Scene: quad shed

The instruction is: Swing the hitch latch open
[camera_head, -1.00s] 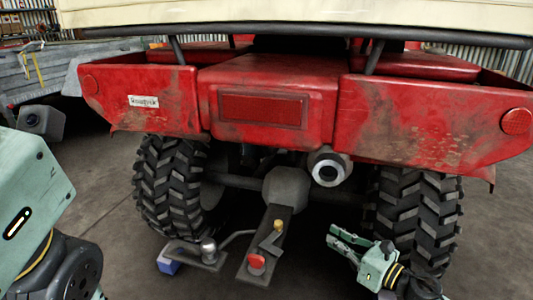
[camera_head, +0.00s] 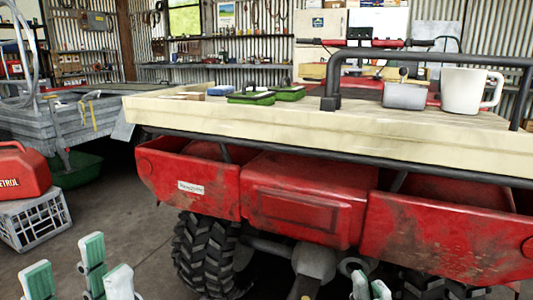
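The hitch latch is out of view below the picture's lower edge. Only the dark top of the hitch bar (camera_head: 304,288) shows, under the grey axle housing (camera_head: 314,262) of the red quad (camera_head: 300,205). My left gripper (camera_head: 72,275) is at the bottom left, its green and white fingers pointing up and spread apart with nothing between them. It is well left of the hitch. My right gripper (camera_head: 370,288) just enters at the bottom, right of the hitch bar. Its two fingertips show a narrow gap with nothing seen between them; the rest of it is cut off.
A pale wooden deck (camera_head: 340,125) overhangs the quad's rear, carrying a white mug (camera_head: 464,92), a metal box (camera_head: 404,96) and green-sided trays (camera_head: 251,97). A red petrol can (camera_head: 20,172) sits on a grey crate (camera_head: 35,220) at left. Knobbly tyres (camera_head: 203,255) flank the axle.

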